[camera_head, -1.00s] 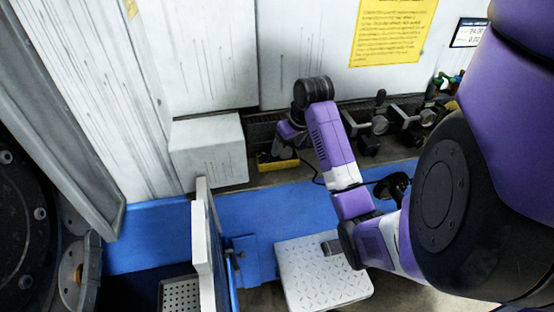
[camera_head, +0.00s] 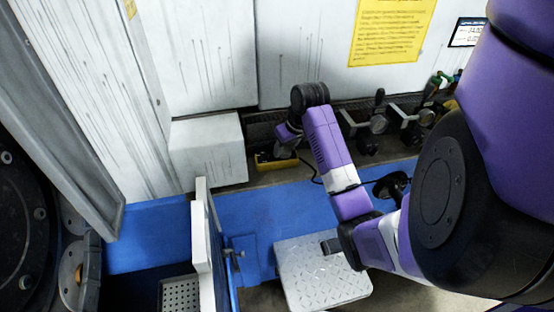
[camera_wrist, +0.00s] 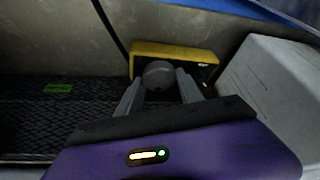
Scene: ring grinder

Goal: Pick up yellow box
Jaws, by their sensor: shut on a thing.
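The yellow box (camera_head: 266,163) lies low by the back wall in the head view, partly hidden by my gripper. In the wrist view the yellow box (camera_wrist: 198,57) is just beyond my gripper (camera_wrist: 159,80), with a dark grey round knob (camera_wrist: 158,71) at its near side. The two grey fingers are on either side of this knob, shut on it. The box's lower part is hidden by the knob and the fingers. I cannot tell whether the box still touches the surface under it.
A pale block (camera_head: 208,150) stands close to the left of the box; it also shows at the right of the wrist view (camera_wrist: 275,90). Dark clamps or valves (camera_head: 378,123) line the wall to the right. A blue floor strip (camera_head: 280,205) and a metal step (camera_head: 318,290) lie in front.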

